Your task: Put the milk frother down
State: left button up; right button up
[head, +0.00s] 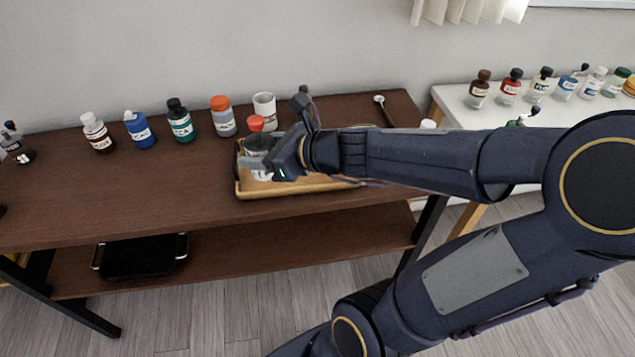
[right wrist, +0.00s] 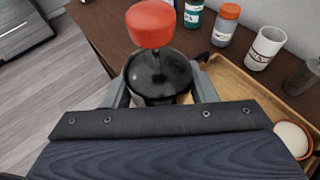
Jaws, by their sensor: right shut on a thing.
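The milk frother (head: 258,143), with a red knob and a dark lid, is upright at the left end of the wooden tray (head: 300,190). My right gripper (head: 262,165) is shut around its body. In the right wrist view the frother's red knob (right wrist: 150,25) and black lid (right wrist: 160,75) stand between the two fingers (right wrist: 162,92). The lower body is mostly hidden, and I cannot tell whether its base touches the tray. My left gripper is not in view.
A white mug (head: 264,108) and an orange-capped bottle (head: 222,117) stand close behind the tray. More bottles line the table's back edge leftward. In the wrist view a round white-topped thing (right wrist: 292,140) is in the tray. The brown table's (head: 150,195) front left is clear.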

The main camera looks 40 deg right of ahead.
jog(key=w+d+f+b, duration=0.1)
jog(key=w+d+f, duration=0.1)
jog(key=w+f, duration=0.1)
jog(key=w+d+f+b, duration=0.1)
jog(key=w+d+f, duration=0.1)
jog(key=w+f, duration=0.1)
jog(key=w+d+f+b, duration=0.1)
jog(key=w+d+f, duration=0.1)
jog(key=w, duration=0.3)
jog(key=shift+w+d+f+b, duration=0.25)
jog(key=shift+w+f+b, duration=0.1)
jog(key=shift+f, duration=0.35)
jog(key=shift+w+f, duration=0.15)
jog(key=shift+f, duration=0.15)
jog(key=shift+w+d+f+b, duration=0.1)
jog(key=shift+f+b, duration=0.4)
jog(key=shift+f, duration=1)
jog(key=shift+f, duration=0.15)
jog(key=o, duration=0.6)
jog(key=shift+f, duration=0.1)
jog(key=o, duration=0.4)
jog(key=shift+o, duration=0.2)
